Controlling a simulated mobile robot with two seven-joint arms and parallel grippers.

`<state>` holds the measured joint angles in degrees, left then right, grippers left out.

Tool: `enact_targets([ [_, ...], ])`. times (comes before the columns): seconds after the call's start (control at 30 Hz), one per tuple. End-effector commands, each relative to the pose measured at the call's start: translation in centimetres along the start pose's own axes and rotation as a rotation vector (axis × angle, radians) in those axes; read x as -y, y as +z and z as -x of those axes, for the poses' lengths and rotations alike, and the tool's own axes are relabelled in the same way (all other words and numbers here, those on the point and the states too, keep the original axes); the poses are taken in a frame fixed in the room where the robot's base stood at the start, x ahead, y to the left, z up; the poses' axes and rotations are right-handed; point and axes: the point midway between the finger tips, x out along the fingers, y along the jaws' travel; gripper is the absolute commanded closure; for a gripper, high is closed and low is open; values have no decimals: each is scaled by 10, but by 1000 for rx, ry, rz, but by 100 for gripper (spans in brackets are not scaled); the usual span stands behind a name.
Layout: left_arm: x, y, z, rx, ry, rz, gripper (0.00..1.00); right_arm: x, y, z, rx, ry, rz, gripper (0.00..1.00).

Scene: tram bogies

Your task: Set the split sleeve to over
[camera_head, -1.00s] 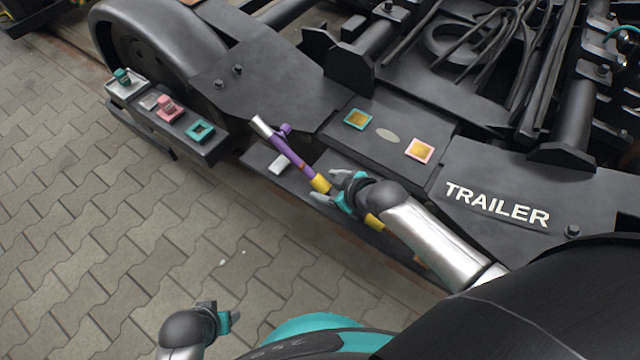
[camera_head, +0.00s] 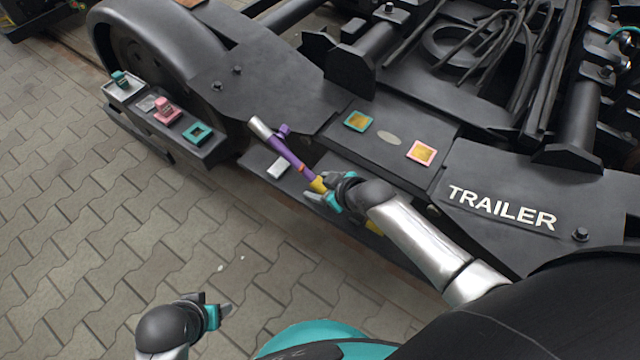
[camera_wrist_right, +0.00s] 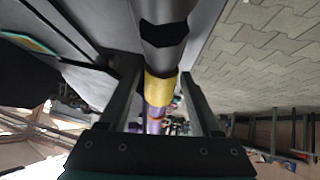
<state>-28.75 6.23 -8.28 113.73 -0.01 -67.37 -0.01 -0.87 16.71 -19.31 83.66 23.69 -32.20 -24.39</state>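A slim bar (camera_head: 292,157) lies along the bogie's near side, with a silver end, a purple length and yellow bands. A small purple tab (camera_head: 284,130) stands out from it near the silver end. I cannot tell for sure which part is the split sleeve. My right gripper (camera_head: 317,188) is around the bar at a yellow band. In the right wrist view my right gripper (camera_wrist_right: 160,75) has its fingers on either side of the yellow band (camera_wrist_right: 160,90), with gaps showing, so it is open. My left gripper (camera_head: 220,311) is low over the paving, away from the bar; its opening is unclear.
A ledge (camera_head: 205,152) at the left carries a teal-topped block (camera_head: 121,81), a pink block (camera_head: 166,110) and a teal square frame (camera_head: 198,132). Teal-edged (camera_head: 357,121) and pink-edged (camera_head: 422,152) plates lie on the bogie frame. The paving (camera_head: 70,220) at left is clear.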

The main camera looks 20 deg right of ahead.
Motion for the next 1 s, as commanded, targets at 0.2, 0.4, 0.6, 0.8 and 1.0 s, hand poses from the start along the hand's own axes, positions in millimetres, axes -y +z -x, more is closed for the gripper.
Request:
enact_targets([
  [0.2,0,0,0,0,0,0,40,0,0,0,0,0,0,61],
  [0.4,0,0,0,0,1,0,40,0,0,0,0,0,0,83],
  [0.6,0,0,0,0,1,0,40,0,0,0,0,0,0,100],
  [0.8,0,0,0,0,1,0,40,0,0,0,0,1,0,100],
  [1.0,0,0,0,1,1,0,40,0,0,0,0,1,0,100],
])
